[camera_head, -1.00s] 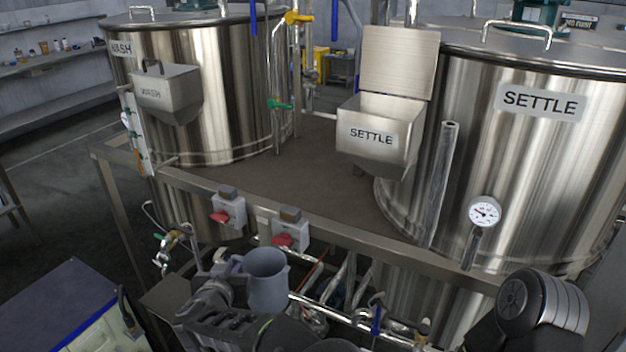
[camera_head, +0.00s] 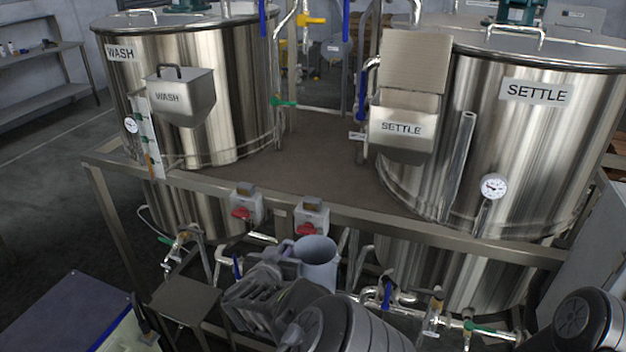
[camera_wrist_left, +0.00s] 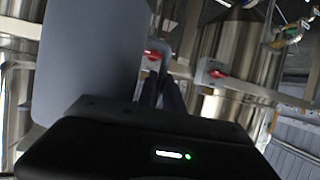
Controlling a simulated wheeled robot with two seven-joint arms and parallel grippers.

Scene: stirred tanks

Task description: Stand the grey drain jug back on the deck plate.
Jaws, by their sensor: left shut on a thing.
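The grey drain jug (camera_head: 318,264) is held upright in front of the tank frame, below the front edge of the deck. My left gripper (camera_head: 286,262) is shut on the jug, at its handle side on the left; the exact grip is partly hidden. In the left wrist view the jug (camera_wrist_left: 92,50) fills the upper left, beside the gripper fingers (camera_wrist_left: 165,92). The brown deck plate (camera_head: 315,160) lies between the two tanks, beyond and above the jug, with a bare middle. My right gripper is out of view; only part of that arm shows at bottom right.
The WASH tank (camera_head: 225,90) and SETTLE tank (camera_head: 550,150) flank the deck. The SETTLE hopper (camera_head: 405,125) overhangs its right side. Two red switches (camera_head: 240,213) (camera_head: 306,229) sit on the front rail (camera_head: 400,222). Pipes and valves (camera_head: 400,295) run below.

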